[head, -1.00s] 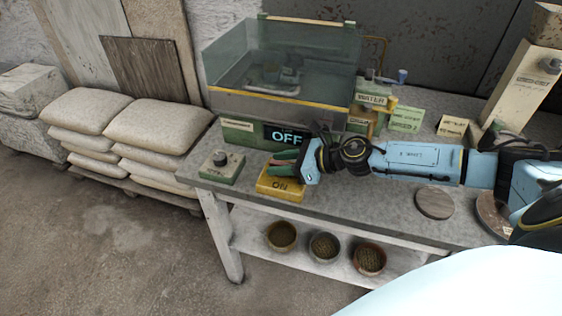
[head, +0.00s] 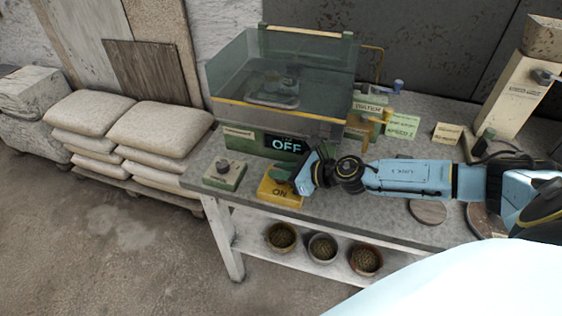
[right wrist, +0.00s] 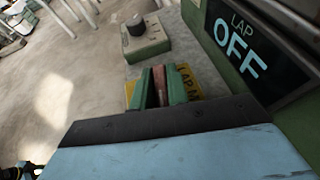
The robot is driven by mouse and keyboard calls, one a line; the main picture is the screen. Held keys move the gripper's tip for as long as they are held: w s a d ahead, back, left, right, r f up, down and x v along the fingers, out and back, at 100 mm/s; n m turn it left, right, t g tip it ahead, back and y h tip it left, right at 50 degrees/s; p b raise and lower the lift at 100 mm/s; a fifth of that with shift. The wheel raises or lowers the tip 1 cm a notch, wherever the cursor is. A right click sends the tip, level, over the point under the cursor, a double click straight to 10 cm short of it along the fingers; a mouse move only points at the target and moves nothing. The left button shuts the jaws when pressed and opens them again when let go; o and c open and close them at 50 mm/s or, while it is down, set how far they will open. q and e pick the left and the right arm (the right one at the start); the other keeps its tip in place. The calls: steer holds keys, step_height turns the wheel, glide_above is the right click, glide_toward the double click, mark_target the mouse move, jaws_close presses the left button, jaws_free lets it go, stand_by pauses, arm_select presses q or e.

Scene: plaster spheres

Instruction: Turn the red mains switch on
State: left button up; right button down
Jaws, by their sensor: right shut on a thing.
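The yellow switch box (head: 287,202), marked ON on its front, sits at the front edge of the bench. My right gripper (head: 276,178) is over the top of this box, its green fingers pointing left. In the right wrist view the green fingers (right wrist: 160,88) are shut on the red switch lever (right wrist: 158,78), which shows as a narrow strip between them. The fingers hide most of the lever, so its exact tilt cannot be told. A display (head: 286,146) behind the box reads OFF; in the wrist view it reads LAP OFF. My left gripper is not in view.
A green box with a black knob (head: 224,172) stands left of the yellow box. The glass-sided lap machine (head: 228,107) is close behind. Labelled cards (head: 402,126) stand to the right. Several bowls are on the shelf (head: 250,238) below.

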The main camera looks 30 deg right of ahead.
steer(key=m+h+p, duration=0.2)
steer(key=p, duration=0.1)
steer(key=m+t+h+p, duration=0.1)
steer(key=m+h+p, duration=0.1)
steer(key=h+p, duration=0.1)
steer(key=m+h+p, duration=0.2)
steer(key=p, duration=0.2)
steer(key=shift+a+r+m+t+p, duration=0.15)
steer(key=shift+r+m+t+p, duration=0.15)
steer(key=shift+t+p, duration=0.1)
steer(key=m+h+p, duration=0.1)
steer(key=h, duration=0.1)
steer(key=shift+f+m+h, duration=0.15)
steer(key=shift+m+h, duration=0.15)
steer(key=shift+m, duration=0.1)
steer(key=m+g+h+p, duration=0.1)
steer(key=m+h, duration=0.1)
steer(key=shift+m+h, duration=0.4)
steer(key=m+g+h, duration=0.1)
steer(key=m+h, duration=0.1)
steer(key=shift+f+g+h, duration=0.1)
steer(key=shift+g+h, duration=0.2)
steer(key=shift+m+g+h, duration=0.9)
steer(key=shift+m+h, duration=0.2)
steer(key=shift+m, duration=0.3)
steer(key=shift+d, duration=0.2)
steer(key=c, duration=1.4)
jaws_free()
steer(key=shift+o, duration=0.2)
steer(key=shift+s+a, duration=0.1)
